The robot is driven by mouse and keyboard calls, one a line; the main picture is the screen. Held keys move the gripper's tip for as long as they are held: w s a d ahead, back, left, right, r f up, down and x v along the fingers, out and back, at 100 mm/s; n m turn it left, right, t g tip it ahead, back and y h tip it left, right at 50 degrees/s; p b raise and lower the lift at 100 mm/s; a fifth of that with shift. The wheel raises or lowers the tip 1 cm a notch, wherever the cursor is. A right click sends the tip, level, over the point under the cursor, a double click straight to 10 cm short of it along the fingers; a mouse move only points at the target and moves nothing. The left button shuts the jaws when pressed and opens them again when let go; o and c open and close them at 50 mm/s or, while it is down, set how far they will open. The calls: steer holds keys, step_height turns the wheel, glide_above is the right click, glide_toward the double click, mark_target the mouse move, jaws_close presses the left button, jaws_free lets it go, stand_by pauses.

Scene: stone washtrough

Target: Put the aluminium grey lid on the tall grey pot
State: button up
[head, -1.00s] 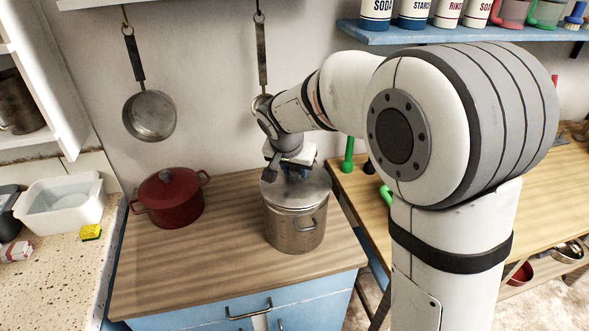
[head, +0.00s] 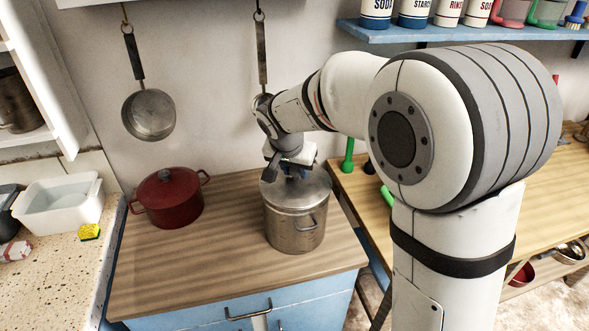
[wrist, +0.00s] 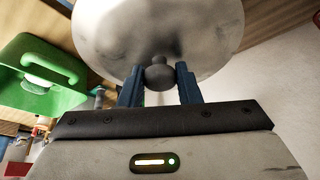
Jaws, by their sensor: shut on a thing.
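The tall grey pot (head: 294,232) stands upright on the wooden top of the blue cabinet. The aluminium grey lid (head: 312,190) is at the pot's mouth, roughly level and over the opening; I cannot tell whether it is fully seated. My gripper (head: 291,172) is above the lid, pointing down. In the wrist view my gripper (wrist: 159,82) is shut on the lid's dark round knob (wrist: 158,74), a blue finger on each side. The lid's pale disc (wrist: 150,32) fills the top of that view. The pot is hidden behind the lid there.
A red lidded pot (head: 168,203) stands to the left on the same wooden top (head: 215,262). Two pans hang on the wall, one a round pan (head: 149,115). A white basin (head: 62,203) and yellow sponge (head: 90,232) are on the left counter. Green items stand at the right.

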steer(key=o, duration=1.6)
steer(key=shift+r+p, duration=1.85)
steer(key=shift+r, duration=1.7)
